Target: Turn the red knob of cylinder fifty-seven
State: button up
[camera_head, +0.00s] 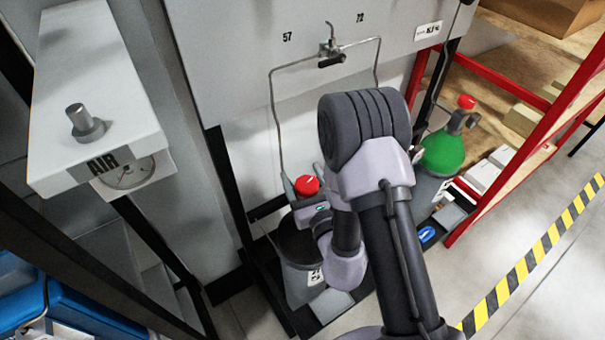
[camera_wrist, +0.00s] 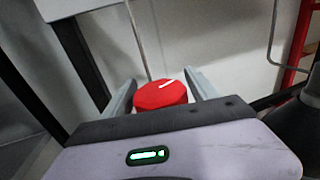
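The red knob (camera_wrist: 161,95) has a white mark on its top and sits between the two fingers of my gripper (camera_wrist: 163,88) in the wrist view. The fingers stand apart on either side, with a small gap visible on each side of the knob. In the head view the red knob (camera_head: 307,185) tops the left cylinder (camera_head: 301,280), below the "57" label (camera_head: 287,37) on the panel. My gripper (camera_head: 304,190) is at the knob there, and my arm hides part of the cylinder.
A green-topped cylinder (camera_head: 443,152) with another red knob (camera_head: 466,102) stands to the right, partly behind my arm. A thin pipe (camera_head: 274,110) runs down to the left cylinder. A red rack (camera_head: 487,190) stands at right, and an AIR box (camera_head: 95,95) at left.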

jog(key=c, duration=1.1)
jog(key=shift+n+y, duration=0.3)
jog(key=shift+y, duration=0.2)
jog(key=n+g+y, duration=0.2)
jog(key=y, duration=0.1)
jog(key=n+g+y+b, duration=0.1)
jog(key=n, duration=0.1)
jog(key=shift+s+a+g+y, duration=0.25)
jog(key=shift+a+g+y, duration=0.05)
jog(key=shift+a+y, duration=0.1)
jog(key=shift+s+a+n+g+y+b, duration=0.15)
jog(key=shift+s+n+g+y+b, duration=0.55)
jog(key=shift+n+g, duration=1.9)
jog(key=shift+s+a+n+g+y+b, duration=0.3)
jog(key=shift+n+g+y, duration=1)
jog(key=shift+g, duration=2.25)
jog(key=shift+s+a+n+g+y+b, duration=0.1)
jog(key=shift+s+n+g+y+b, duration=0.45)
jog(key=shift+n+g, duration=2.2)
jog(key=shift+s+g, duration=0.1)
jog(key=shift+g, duration=0.5)
